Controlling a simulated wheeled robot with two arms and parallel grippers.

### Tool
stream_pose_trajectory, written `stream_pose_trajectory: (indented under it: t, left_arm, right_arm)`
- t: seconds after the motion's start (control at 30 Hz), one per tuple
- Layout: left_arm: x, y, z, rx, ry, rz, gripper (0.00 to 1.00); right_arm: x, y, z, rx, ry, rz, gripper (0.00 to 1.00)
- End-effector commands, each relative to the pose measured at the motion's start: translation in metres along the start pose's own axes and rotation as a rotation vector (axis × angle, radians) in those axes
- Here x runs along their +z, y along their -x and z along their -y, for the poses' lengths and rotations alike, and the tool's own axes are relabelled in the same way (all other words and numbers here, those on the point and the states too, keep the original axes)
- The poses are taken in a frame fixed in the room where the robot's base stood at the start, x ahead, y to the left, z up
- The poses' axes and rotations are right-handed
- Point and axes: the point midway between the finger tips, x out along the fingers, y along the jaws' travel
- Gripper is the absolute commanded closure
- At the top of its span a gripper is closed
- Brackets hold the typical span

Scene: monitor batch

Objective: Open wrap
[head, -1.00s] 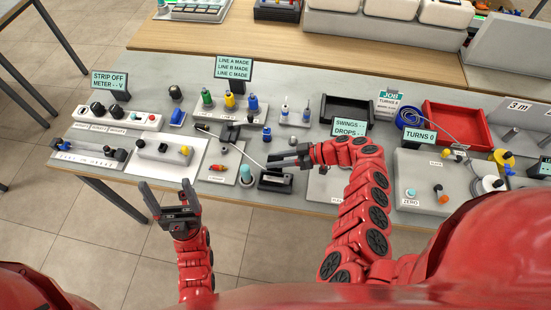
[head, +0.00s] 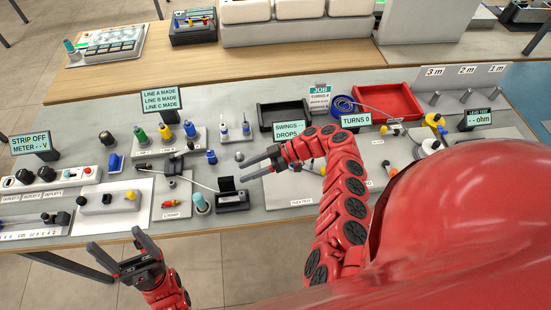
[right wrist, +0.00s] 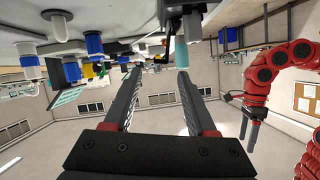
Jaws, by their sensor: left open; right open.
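No label in view reads "wrap", so I cannot tell which thing it is. A small black box (head: 233,203) with a raised dark flap stands near the bench's front edge. A thin pale cable runs to it from a dark clamp-like block (head: 174,165). My right gripper (head: 243,172) is open and empty, just above and right of the box. In the right wrist view its fingers (right wrist: 158,75) are apart, with a teal-and-grey post (right wrist: 188,60) beyond them. That teal post (head: 199,203) stands left of the box. My left gripper (head: 113,240) is open and empty at the bench's front edge.
Left are a switch panel (head: 48,176) and a white board (head: 112,205). Colored-handled tools (head: 165,132) stand behind. A black tray (head: 284,116), a red tray (head: 385,103) and a blue coil (head: 343,105) lie at the back right. Small signs stand among them.

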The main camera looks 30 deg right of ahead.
Motion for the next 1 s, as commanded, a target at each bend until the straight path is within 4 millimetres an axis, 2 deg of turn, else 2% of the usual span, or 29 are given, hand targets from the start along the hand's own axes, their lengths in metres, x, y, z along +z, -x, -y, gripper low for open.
stream_pose_trajectory:
  t: [0.4, 0.5, 0.7, 1.0]
  left_arm:
    - [0.003, 0.016, -0.001, 0.0, 0.0, 0.0, 0.19]
    - [0.004, 0.022, -0.001, 0.0, 0.0, 0.0, 0.19]
    - [0.004, 0.026, -0.001, 0.0, 0.0, 0.0, 0.19]
    - [0.004, 0.025, -0.001, 0.0, 0.0, 0.0, 0.19]
  right_arm:
    - [0.001, 0.071, -0.001, 0.006, 0.001, -0.002, 0.43]
    - [0.001, 0.082, -0.001, 0.0, 0.005, -0.003, 0.43]
    - [0.001, 0.095, 0.0, 0.001, 0.001, 0.001, 0.43]
    - [0.0, 0.096, 0.001, -0.001, 0.0, 0.002, 0.43]
